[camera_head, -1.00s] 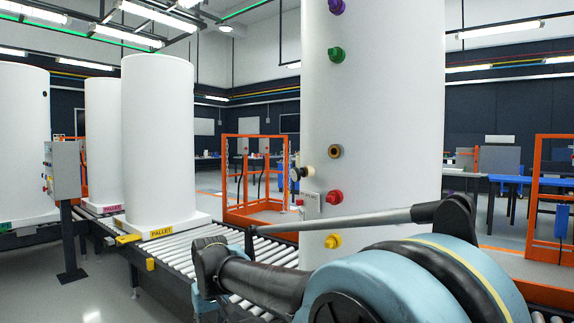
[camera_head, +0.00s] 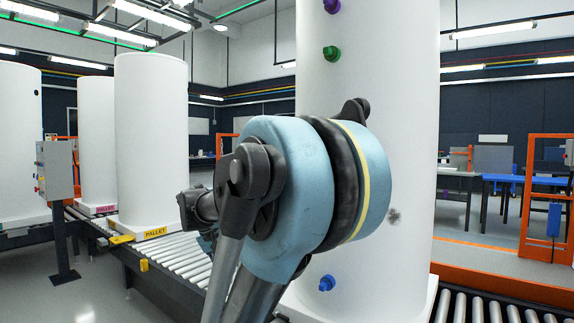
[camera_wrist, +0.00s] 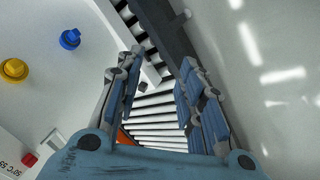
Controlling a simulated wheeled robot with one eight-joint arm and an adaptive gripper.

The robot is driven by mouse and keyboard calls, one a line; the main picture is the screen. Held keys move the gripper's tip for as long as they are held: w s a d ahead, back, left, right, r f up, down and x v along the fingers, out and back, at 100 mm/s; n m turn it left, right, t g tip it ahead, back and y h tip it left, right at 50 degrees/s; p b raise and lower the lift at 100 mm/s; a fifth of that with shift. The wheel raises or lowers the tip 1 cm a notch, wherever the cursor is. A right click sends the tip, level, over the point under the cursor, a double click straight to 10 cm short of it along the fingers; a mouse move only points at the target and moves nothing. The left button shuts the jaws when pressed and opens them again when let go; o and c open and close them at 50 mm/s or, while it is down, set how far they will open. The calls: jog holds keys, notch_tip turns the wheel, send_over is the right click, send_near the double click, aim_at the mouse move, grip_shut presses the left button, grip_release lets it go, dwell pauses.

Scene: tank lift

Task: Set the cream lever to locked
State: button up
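The cream lever is not visible in either current view; my arm covers the middle of the tall white tank (camera_head: 415,130) in the head view. The wrist view looks at the tank's side (camera_wrist: 40,100), with a yellow fitting (camera_wrist: 14,70), a blue fitting (camera_wrist: 70,39) and a red fitting (camera_wrist: 29,160) beside a partly cut-off printed label (camera_wrist: 8,145). My gripper (camera_wrist: 162,62) is open and empty, with its fingers apart over the conveyor rollers, to the right of these fittings. I cannot make out the gripper in the head view.
The roller conveyor (camera_head: 180,262) runs beneath the tank. Another white tank (camera_head: 151,140) stands on a pallet at left, near a grey control box (camera_head: 56,168) on a post. An orange frame (camera_head: 545,240) is at right. Purple (camera_head: 331,5) and green (camera_head: 330,53) fittings sit high on the tank.

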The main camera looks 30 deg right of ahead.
jog(key=w+d+r+m+g+h, duration=0.3)
jog(key=w+d+r+m+h, duration=0.45)
jog(key=w+r, duration=0.7)
jog(key=w+d+r+m+g+h, duration=0.3)
jog(key=w+d+r+m+h, duration=0.2)
jog(key=w+d+r+m, duration=0.55)
jog(key=s+d+r+n, duration=0.1)
jog(key=d+r, duration=0.1)
jog(key=d, duration=0.6)
jog(key=s+d+r+n, duration=0.1)
jog(key=d+r, duration=0.1)
jog(key=d, duration=0.6)
jog(key=shift+s+d+r, duration=0.15)
jog(key=shift+d+r, duration=0.1)
jog(key=shift+d, duration=0.1)
grip_shut()
